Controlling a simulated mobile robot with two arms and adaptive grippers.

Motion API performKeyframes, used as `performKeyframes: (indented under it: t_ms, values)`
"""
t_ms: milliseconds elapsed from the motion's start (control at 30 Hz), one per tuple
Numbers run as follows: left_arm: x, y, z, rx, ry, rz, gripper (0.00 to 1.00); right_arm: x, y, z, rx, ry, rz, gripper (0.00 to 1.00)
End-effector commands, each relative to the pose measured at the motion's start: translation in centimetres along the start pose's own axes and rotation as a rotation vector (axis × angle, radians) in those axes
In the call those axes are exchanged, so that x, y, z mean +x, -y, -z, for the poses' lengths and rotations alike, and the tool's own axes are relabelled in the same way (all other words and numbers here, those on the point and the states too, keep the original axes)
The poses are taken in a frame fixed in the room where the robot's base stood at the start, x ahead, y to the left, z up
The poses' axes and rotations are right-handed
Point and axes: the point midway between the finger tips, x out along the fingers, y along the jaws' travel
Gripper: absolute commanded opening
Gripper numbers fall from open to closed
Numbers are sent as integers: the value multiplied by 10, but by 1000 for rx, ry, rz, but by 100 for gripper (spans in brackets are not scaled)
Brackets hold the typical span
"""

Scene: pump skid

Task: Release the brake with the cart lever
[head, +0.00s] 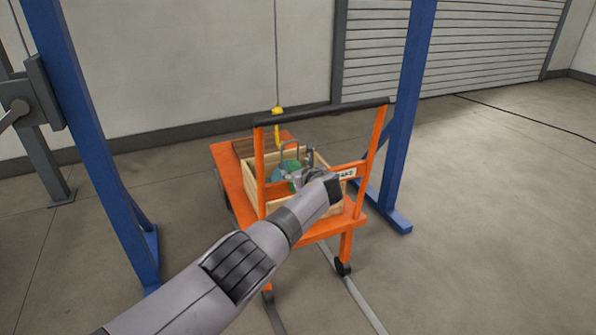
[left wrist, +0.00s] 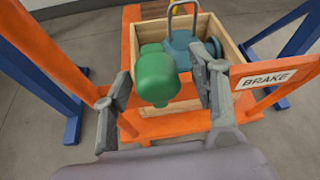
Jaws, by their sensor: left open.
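The brake lever's round green knob (left wrist: 157,75) shows in the left wrist view, in front of a wooden crate. The lever's shaft is hidden there. The white BRAKE label (left wrist: 270,78) is on the cart's orange crossbar, right of the knob; part of it shows in the head view (head: 347,174). My left gripper (head: 300,178) is open at the cart's handle end. In the left wrist view its fingers (left wrist: 160,88) stand on either side of the knob; I cannot tell whether either touches it. My right gripper is not in view.
The orange cart (head: 327,229) has a black push bar (head: 320,111) above my gripper. A teal pump (left wrist: 183,44) sits in the wooden crate (left wrist: 222,42). A yellow hook (head: 278,132) hangs above the cart. Blue posts (head: 408,95) stand on both sides. Open floor lies right.

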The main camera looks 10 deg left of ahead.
Motion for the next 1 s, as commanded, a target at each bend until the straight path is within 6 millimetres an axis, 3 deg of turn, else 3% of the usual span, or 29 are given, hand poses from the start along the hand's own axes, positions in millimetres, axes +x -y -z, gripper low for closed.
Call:
performKeyframes:
  t_ms: [333,567,1000]
  values:
    - [-3,1,0,-3,2,1,54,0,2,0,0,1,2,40]
    - [-16,1,1,-3,1,2,54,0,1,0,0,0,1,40]
    - [-65,0,0,-2,0,2,54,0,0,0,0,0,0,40]
